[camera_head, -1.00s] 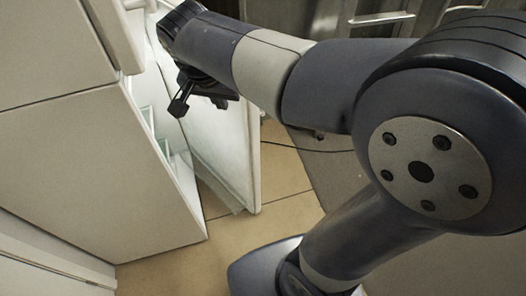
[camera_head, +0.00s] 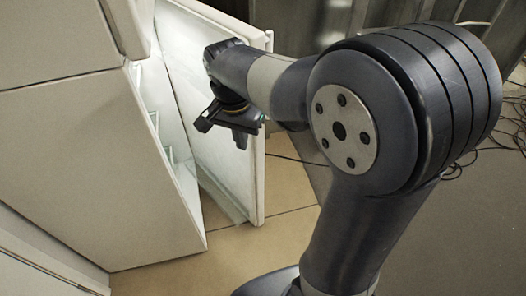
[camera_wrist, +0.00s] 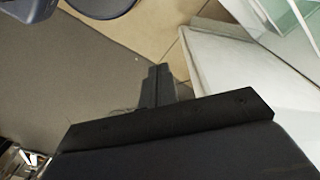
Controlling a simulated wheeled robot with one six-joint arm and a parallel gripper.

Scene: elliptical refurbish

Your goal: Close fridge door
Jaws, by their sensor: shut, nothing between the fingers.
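The fridge (camera_head: 90,160) is a cream-white cabinet at the left of the head view. Its lower door (camera_head: 205,100) stands wide open, with the lit white inner face showing and its free edge towards the right. My gripper (camera_head: 240,139) is in front of the door's inner face near the free edge, fingers pointing down. Whether it touches the door cannot be told. In the wrist view the gripper fingers (camera_wrist: 158,84) are together and empty, and the white door (camera_wrist: 235,70) is to their right. My arm hides part of the door's edge.
Glass shelves (camera_head: 165,140) show inside the fridge opening. Tan floor tiles (camera_head: 225,265) lie below, with a grey floor area (camera_head: 440,240) to the right. Dark cables (camera_head: 515,125) lie on the floor at far right. Metal-fronted units (camera_head: 360,12) stand at the back.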

